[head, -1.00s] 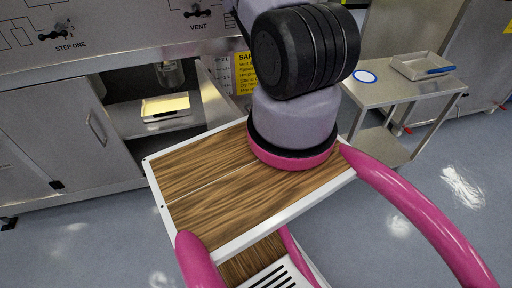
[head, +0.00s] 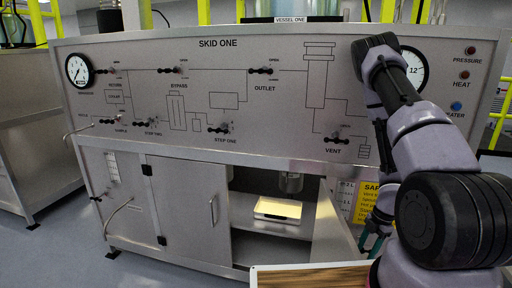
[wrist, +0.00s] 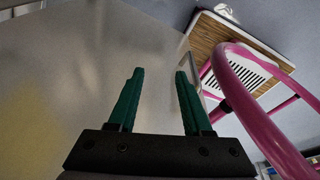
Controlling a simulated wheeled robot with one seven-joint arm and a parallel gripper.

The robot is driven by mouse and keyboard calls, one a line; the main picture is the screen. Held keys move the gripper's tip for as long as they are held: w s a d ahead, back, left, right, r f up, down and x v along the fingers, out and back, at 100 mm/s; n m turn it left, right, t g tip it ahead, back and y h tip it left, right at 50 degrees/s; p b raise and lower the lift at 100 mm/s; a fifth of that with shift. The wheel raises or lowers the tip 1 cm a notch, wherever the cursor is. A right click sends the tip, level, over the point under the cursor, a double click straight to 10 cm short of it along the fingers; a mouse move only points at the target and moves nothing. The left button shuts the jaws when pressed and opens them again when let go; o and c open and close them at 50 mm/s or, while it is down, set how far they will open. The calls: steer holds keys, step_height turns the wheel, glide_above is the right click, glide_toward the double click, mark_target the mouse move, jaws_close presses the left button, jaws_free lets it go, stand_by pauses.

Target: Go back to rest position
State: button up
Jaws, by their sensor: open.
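My gripper (wrist: 157,80) shows in the wrist view with its two green fingers apart and nothing between them. In the head view a small part of its green fingers (head: 374,241) shows low at the right, mostly hidden behind my arm. My arm (head: 410,110) rises in front of the right side of the panel, bends near the top, and comes back down. In the wrist view the fingers point over a plain grey metal surface (wrist: 75,70). I cannot tell whether they touch it.
The SKID ONE panel (head: 215,100) carries several black-handled valves and a gauge (head: 78,69). Below it, an open cabinet bay holds a tray (head: 278,209). A yellow safety sign (head: 371,196) is close to my arm. Clear floor (head: 150,272) lies at the lower left.

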steer(key=w+d+r+m+t+h, duration=0.25)
steer(key=w+r+m, duration=0.25)
steer(key=w+r, duration=0.65)
step_height(320, 180, up, 24)
steer(key=s+a+m+t+h, duration=0.2)
steer(key=m+t, duration=0.1)
steer(key=m, duration=0.7)
steer(key=s+a+r+m+t+y, duration=0.1)
steer(key=s+a+r+m+y, duration=0.3)
steer(key=s+a+r+m, duration=0.6)
steer(key=s+a+r, duration=0.4)
steer(key=s+r, duration=0.3)
steer(key=shift+s+a+r+m+t, duration=0.25)
steer(key=shift+s+a+m+t, duration=0.05)
steer(key=shift+s+t, duration=0.1)
